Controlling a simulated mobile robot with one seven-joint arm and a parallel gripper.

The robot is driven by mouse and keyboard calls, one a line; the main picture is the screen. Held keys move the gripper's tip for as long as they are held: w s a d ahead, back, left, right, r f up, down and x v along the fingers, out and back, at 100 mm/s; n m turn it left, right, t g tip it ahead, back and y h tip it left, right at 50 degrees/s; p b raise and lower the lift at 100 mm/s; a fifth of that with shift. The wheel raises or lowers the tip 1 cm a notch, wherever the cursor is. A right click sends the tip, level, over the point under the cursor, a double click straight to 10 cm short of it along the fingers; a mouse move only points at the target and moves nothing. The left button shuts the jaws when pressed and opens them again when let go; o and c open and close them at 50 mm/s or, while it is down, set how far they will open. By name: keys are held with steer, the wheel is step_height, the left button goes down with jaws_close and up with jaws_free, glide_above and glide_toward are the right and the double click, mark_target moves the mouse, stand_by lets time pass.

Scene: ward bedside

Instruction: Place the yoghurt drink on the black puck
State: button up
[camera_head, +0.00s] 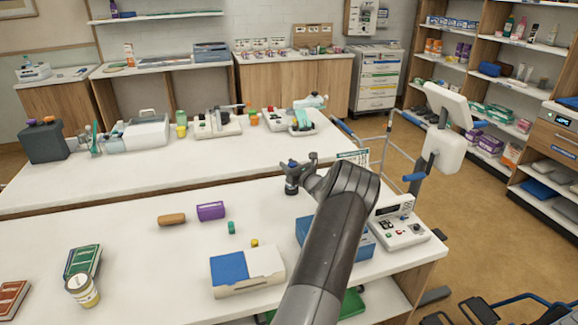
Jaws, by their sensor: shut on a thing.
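My gripper (291,187) is over the right part of the near white counter, at the end of my dark grey arm. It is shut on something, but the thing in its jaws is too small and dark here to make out. I cannot pick out the yoghurt drink for sure. I cannot pick out the black puck either; it may be hidden by my gripper or arm.
On the near counter (150,265) are a purple box (210,211), a brown oblong (171,219), a green cylinder (231,227), a yellow piece (254,242) and a blue-and-white box (247,271). A blue box (305,232) and a white keypad device (402,230) flank my arm.

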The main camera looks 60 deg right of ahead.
steer(key=o, duration=1)
steer(key=shift+s+a+r, duration=0.1)
steer(key=shift+s, duration=0.15)
steer(key=v, duration=1.1)
steer(key=shift+s, duration=0.2)
steer(key=shift+a, duration=0.1)
